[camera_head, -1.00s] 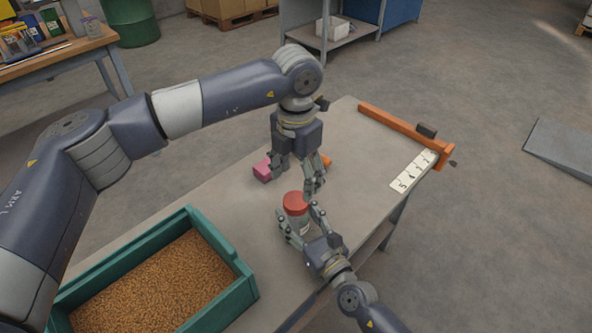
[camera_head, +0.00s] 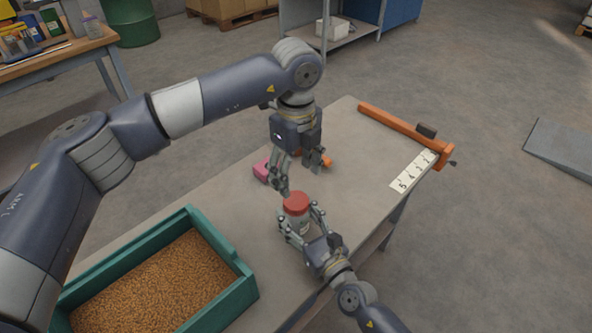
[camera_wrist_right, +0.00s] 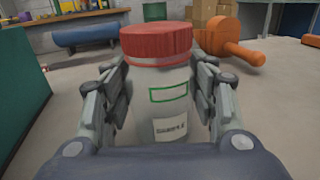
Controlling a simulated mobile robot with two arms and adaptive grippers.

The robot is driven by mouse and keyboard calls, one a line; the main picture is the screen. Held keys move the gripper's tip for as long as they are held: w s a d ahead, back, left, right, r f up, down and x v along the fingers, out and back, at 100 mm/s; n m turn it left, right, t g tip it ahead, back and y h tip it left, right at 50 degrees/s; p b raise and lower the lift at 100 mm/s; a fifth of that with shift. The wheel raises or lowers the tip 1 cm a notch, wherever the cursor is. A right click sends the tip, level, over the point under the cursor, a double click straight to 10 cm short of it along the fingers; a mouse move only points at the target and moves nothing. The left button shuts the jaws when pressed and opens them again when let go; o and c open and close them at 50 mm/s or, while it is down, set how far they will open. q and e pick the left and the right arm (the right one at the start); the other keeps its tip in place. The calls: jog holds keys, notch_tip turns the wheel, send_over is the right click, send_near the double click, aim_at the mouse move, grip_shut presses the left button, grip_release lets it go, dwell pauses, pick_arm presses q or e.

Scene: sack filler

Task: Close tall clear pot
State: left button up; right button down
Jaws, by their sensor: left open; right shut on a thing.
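The tall clear pot (camera_wrist_right: 172,105) stands upright between the fingers of my right gripper (camera_head: 301,220), which is shut on its sides. In the right wrist view the pot shows a green outlined frame and a white label. A red lid (camera_head: 296,203) sits on the pot's mouth; it also shows in the right wrist view (camera_wrist_right: 157,42). Whether it is screwed tight I cannot tell. My left gripper (camera_head: 302,180) is open and empty, pointing down just above and behind the lid, apart from it.
A green crate of grain (camera_head: 225,250) stands at the table's left front. A pink block (camera_head: 261,170) and an orange thing (camera_head: 326,161) lie behind the left gripper. An orange bar (camera_head: 395,127) and a numbered white strip (camera_head: 412,171) lie at the far right. The middle right tabletop is clear.

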aim_at(296, 200)
dwell(0.3)
pick_arm(q)
jog(key=shift+f, duration=4)
jog(key=c, duration=1.1)
